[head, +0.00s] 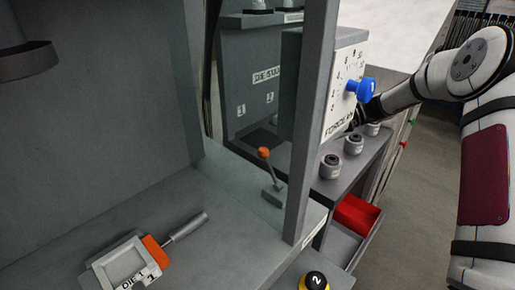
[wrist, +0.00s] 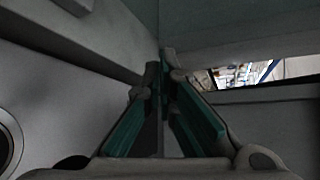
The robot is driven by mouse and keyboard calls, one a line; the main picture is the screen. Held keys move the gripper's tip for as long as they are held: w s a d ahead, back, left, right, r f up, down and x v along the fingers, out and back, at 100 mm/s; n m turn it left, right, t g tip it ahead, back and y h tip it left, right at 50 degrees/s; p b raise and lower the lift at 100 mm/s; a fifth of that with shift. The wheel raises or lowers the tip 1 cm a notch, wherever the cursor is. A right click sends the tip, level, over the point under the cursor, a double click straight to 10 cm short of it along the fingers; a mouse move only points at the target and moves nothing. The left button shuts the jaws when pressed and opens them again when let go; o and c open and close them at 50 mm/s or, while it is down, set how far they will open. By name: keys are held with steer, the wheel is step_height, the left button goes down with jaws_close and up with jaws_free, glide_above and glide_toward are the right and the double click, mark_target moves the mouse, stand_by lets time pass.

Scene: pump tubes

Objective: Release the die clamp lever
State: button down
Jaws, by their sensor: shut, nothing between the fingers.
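A small lever (head: 271,178) with an orange ball knob stands tilted on a grey base, on the machine bed just left of the grey post. It looks like the die clamp lever, but no label on it can be read. A die plate (head: 124,265) marked "DIE 1", with an orange block and grey handle, lies at the front left of the bed. My gripper (wrist: 164,65) shows in the wrist view with its green-padded fingers closed together at the tips and nothing between them. In the head view it is hidden behind the force panel. The lever cannot be made out in the wrist view.
The grey post (head: 313,120) and the force panel (head: 346,85) with its blue knob stand right of the lever. Behind is a die stand (head: 250,90). Several round dies sit on a shelf (head: 335,185) above a red bin (head: 356,215). Grey walls surround my fingers closely in the wrist view.

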steer(key=shift+a, duration=0.15)
steer(key=x, duration=0.9)
steer(key=shift+s+a, duration=0.1)
steer(key=shift+a, duration=0.1)
steer(key=shift+s+a, duration=0.1)
steer(key=shift+s, duration=0.2)
steer(key=s, duration=0.1)
steer(key=s+d+r+p, duration=0.1)
steer(key=s, duration=0.1)
steer(key=shift+r, duration=0.2)
